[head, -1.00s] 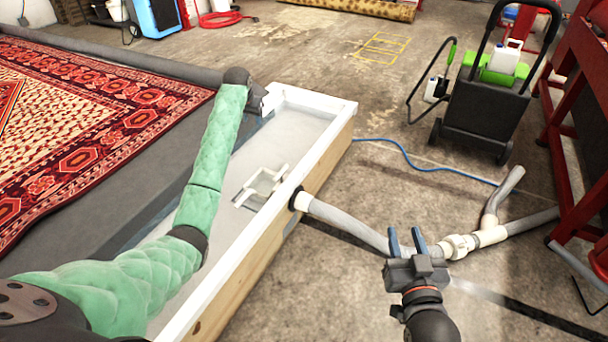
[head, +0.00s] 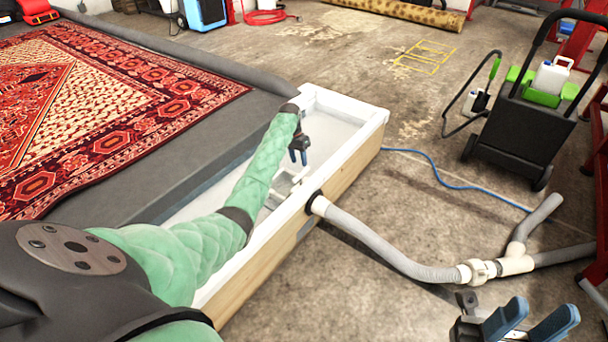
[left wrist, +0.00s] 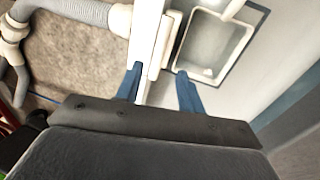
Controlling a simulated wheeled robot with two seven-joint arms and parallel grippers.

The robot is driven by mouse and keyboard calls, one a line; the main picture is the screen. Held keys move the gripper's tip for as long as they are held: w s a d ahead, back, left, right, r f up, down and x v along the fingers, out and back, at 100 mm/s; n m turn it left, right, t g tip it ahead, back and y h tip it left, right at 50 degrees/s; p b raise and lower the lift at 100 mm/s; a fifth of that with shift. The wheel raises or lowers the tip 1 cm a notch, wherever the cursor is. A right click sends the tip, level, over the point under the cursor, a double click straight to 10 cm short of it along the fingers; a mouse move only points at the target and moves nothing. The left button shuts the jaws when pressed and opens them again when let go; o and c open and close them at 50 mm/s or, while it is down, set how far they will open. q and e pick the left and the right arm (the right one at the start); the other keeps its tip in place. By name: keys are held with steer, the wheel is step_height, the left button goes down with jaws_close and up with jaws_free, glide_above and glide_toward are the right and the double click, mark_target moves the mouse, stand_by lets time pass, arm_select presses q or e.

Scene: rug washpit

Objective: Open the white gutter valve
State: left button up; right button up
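The gutter (head: 352,112) is a long white-rimmed trough with a wooden outer side. White pipe-like valve parts (head: 299,175) stand inside it near the hose outlet, partly hidden by my left arm and gripper. My left gripper (head: 298,157) points down over the gutter, just above and behind these parts. In the left wrist view its blue fingers (left wrist: 158,75) are apart, with a white bar (left wrist: 160,48) and the white rim ahead between them. I cannot tell any contact. A rectangular drain opening (left wrist: 215,45) lies beside the bar. My right gripper (head: 532,322) is open and empty at lower right.
A grey hose (head: 385,245) runs from the gutter's side to white pipe fittings (head: 490,269) on the floor. A patterned red rug (head: 105,100) lies left of the gutter. A black cart (head: 520,135) stands at back right. Floor between gutter and cart is mostly clear.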

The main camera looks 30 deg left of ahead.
mark_target(302, 172)
arm_select(q)
steer(key=shift+s+d+f+b, duration=0.1)
steer(key=shift+d+f+b, duration=0.2)
steer(key=shift+f, duration=1)
steer(key=shift+w+d+f+b, duration=0.1)
steer(key=shift+d+f+b, duration=0.2)
steer(key=shift+f, duration=0.95)
steer(key=shift+s+d+f+b, duration=0.15)
steer(key=shift+f+b, duration=0.25)
steer(key=shift+f, duration=0.9)
jaws_close()
